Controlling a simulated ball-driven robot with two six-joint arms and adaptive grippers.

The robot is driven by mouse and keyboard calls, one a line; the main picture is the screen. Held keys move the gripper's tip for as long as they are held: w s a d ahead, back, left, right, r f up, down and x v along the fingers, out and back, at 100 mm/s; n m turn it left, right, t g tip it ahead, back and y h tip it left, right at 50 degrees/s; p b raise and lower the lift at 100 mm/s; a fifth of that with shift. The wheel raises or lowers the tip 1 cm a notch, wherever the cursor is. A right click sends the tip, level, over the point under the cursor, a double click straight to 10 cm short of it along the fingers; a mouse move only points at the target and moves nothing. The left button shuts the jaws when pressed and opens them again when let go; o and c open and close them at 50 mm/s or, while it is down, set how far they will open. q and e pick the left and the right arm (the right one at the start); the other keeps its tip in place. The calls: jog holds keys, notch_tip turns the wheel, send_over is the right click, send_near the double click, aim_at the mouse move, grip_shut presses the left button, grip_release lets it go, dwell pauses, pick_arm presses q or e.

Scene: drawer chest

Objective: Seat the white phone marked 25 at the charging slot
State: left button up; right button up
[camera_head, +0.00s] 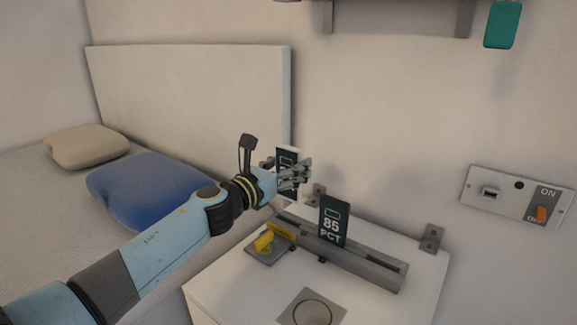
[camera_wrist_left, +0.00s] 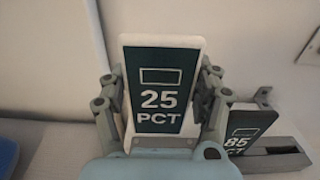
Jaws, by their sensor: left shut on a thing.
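The white phone marked 25 (camera_wrist_left: 160,90) has a dark screen reading "25 PCT" and stands upright in the left wrist view. My left gripper (camera_head: 293,175) is shut on it, with fingers on both side edges. In the head view, the fingers partly hide the phone (camera_head: 287,157). It is above the left end of the long grey charging rail (camera_head: 372,268); whether its bottom touches the rail is hidden. A dark phone marked 85 (camera_head: 334,220) stands upright in the rail, to the right of my gripper. My right gripper is not in view.
The rail lies on a white chest top (camera_head: 225,282). A yellow knob (camera_head: 264,241) on a grey plate sits in front of the rail's left end. A grey square with a ring (camera_head: 312,311) lies nearer. A wall panel with an orange switch (camera_head: 541,213) is right.

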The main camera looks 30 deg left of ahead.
aim_at(289, 200)
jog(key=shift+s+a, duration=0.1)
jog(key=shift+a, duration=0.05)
